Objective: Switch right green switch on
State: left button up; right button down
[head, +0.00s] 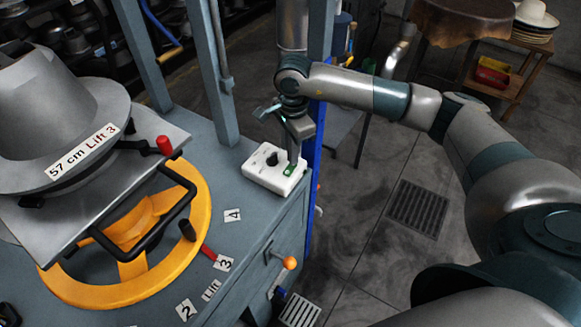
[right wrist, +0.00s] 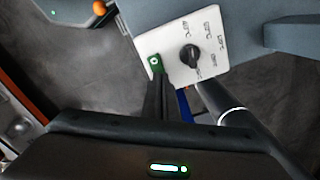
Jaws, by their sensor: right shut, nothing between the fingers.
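The green switch (head: 289,170) sits on the right end of a white control box (head: 262,181), at the corner of the blue-grey press table. In the right wrist view the green switch (right wrist: 155,63) shows a small white round mark, beside a black temperature knob (right wrist: 190,56). My right gripper (head: 293,160) points down at the switch with its fingers shut and empty. In the right wrist view its fingertips (right wrist: 160,76) are at the near edge of the switch; I cannot tell whether they touch it. My left gripper is not in view.
A blue-grey post (head: 215,75) stands behind the control box. The hat press with its yellow wheel (head: 196,215) fills the left. An orange-knobbed lever (head: 289,263) sticks out of the table's front. Open floor with a grate (head: 418,208) lies to the right.

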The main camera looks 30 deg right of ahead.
jog(key=shift+f+b, duration=0.7)
jog(key=shift+f, duration=0.1)
dwell(0.5)
jog(key=shift+r, duration=0.1)
jog(key=shift+r, duration=0.4)
jog(key=shift+r+p, duration=1.2)
jog(key=shift+r, duration=1.85)
jog(key=shift+f, duration=0.1)
